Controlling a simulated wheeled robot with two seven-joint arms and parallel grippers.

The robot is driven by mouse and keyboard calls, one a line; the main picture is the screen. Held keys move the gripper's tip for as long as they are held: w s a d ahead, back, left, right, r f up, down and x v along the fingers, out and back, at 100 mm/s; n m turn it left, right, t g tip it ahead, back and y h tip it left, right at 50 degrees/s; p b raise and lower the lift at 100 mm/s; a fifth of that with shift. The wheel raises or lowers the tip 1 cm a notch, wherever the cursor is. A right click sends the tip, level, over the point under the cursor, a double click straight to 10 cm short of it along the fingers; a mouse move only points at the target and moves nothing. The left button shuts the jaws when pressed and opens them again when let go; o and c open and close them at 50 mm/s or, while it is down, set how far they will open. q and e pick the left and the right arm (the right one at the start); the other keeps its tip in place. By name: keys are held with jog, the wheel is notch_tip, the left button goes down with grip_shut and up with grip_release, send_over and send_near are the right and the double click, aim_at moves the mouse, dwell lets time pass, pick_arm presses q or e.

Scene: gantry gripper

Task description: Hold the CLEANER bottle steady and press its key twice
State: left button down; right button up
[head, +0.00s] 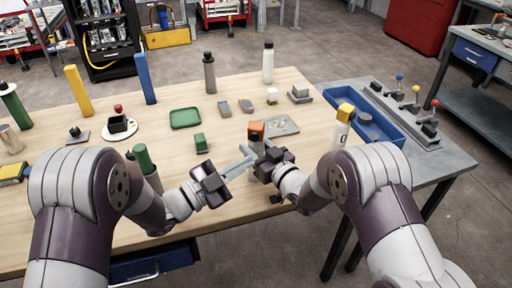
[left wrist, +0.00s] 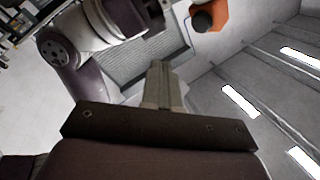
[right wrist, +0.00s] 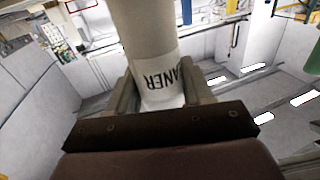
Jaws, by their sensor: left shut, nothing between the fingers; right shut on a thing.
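The CLEANER bottle (head: 256,133) has an orange top and stands near the table's front middle, partly hidden by my grippers. In the right wrist view its pale body (right wrist: 150,35) has a white label with the letters "ANER" showing. My right gripper (right wrist: 160,92) is shut around this body, one finger on each side; it also shows in the head view (head: 258,150). My left gripper (head: 244,160) is shut and empty, beside the bottle and below its top. In the left wrist view the orange top (left wrist: 209,15) with a dark round part lies beyond the shut fingers (left wrist: 162,85).
A yellow-capped bottle (head: 342,128) stands right of my right gripper, by a blue tray (head: 336,97). A green-capped bottle (head: 146,166) is near my left arm.

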aim_at(255, 137)
pick_arm(q)
jog(key=w+d, duration=0.1)
jog(key=w, duration=0.5)
dwell(0.7)
dwell(1.9)
jog(key=shift+w+d, duration=0.1)
jog(key=shift+w, duration=0.25)
jog(key=shift+s, duration=0.45)
